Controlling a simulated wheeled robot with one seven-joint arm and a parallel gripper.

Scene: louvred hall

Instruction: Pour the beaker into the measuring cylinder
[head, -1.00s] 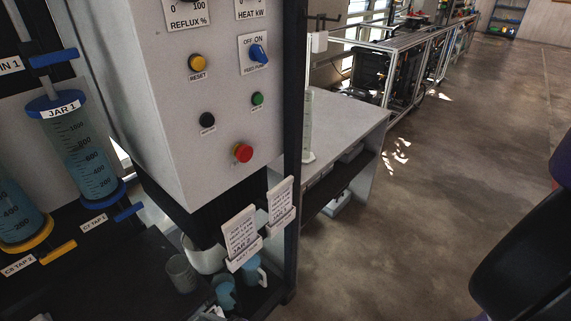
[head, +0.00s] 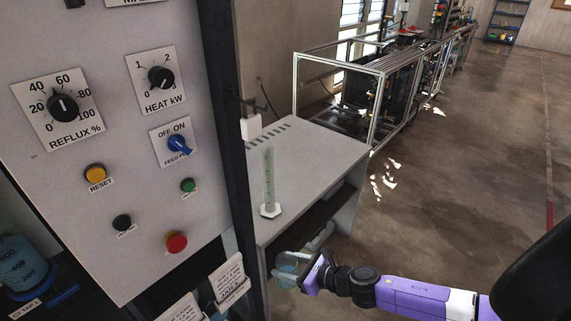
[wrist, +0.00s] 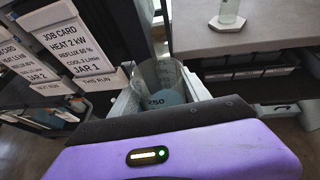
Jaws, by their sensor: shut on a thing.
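The measuring cylinder (head: 268,183) stands upright on the bench top, a tall clear tube on a pale hexagonal foot. Its lower part shows at the top of the wrist view (wrist: 229,12). My gripper (head: 300,268) is shut on the beaker (head: 287,264), a clear vessel with blue liquid low inside. In the wrist view the beaker (wrist: 162,78) sits between the two fingers and looks about upright, with a 250 mark. The beaker is in front of the bench, below the top and apart from the cylinder.
The grey bench (head: 325,160) has clear top around the cylinder. A dark post (head: 232,150) and a control panel (head: 110,130) stand to its left. Job cards (wrist: 75,50) hang beside the beaker. Open floor (head: 440,190) lies to the right.

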